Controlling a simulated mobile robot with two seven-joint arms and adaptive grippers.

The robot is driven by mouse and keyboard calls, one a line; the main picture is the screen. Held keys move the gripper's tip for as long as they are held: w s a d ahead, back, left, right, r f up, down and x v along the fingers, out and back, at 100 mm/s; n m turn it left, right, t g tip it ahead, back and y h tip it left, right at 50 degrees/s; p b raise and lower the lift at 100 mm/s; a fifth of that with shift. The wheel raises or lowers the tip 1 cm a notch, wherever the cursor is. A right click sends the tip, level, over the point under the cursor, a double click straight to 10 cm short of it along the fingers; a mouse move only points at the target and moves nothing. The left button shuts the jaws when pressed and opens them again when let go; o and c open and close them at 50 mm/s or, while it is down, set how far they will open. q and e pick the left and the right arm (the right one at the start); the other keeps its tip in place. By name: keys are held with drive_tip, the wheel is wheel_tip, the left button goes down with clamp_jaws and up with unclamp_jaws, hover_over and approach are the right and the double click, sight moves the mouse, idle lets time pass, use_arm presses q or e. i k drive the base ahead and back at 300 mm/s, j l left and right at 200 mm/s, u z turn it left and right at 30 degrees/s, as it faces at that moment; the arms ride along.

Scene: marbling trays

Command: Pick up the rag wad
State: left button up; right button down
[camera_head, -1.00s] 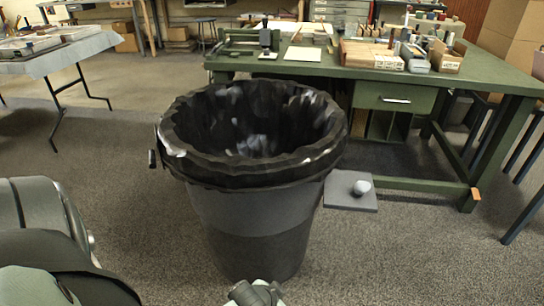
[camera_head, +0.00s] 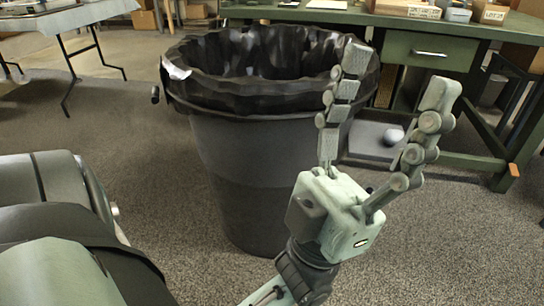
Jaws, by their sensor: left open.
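The rag wad, which looks like a small pale rounded lump (camera_head: 393,136), rests on a flat grey plate (camera_head: 366,137) just right of the black bin. My left gripper (camera_head: 399,70) is raised in front of the bin with its two jointed fingers pointing up and spread wide. It is open and empty. From this view the lump shows between the fingers, seemingly farther back and apart from them. The right finger covers part of the plate. My right gripper is not in view.
The large bin (camera_head: 255,185) with a black liner stands in the middle, close behind my gripper. A green workbench (camera_head: 490,28) with boxes is behind it. A folding table (camera_head: 60,20) stands at the back left. Grey carpet (camera_head: 470,250) is clear at the right front.

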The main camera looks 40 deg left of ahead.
sight(392, 136)
drive_tip(key=j+u, duration=0.1)
drive_tip(key=u, duration=0.45)
drive_tip(key=i+l, duration=0.15)
drive_tip(key=l, duration=0.25)
drive_tip(key=i+l, duration=0.15)
drive_tip(key=l, duration=0.25)
drive_tip(key=i+l, duration=0.15)
drive_tip(key=l, duration=0.25)
drive_tip(key=i+l, duration=0.15)
drive_tip(key=l, duration=0.25)
drive_tip(key=i+l, duration=0.1)
drive_tip(key=l, duration=0.3)
drive_tip(key=i+u, duration=0.05)
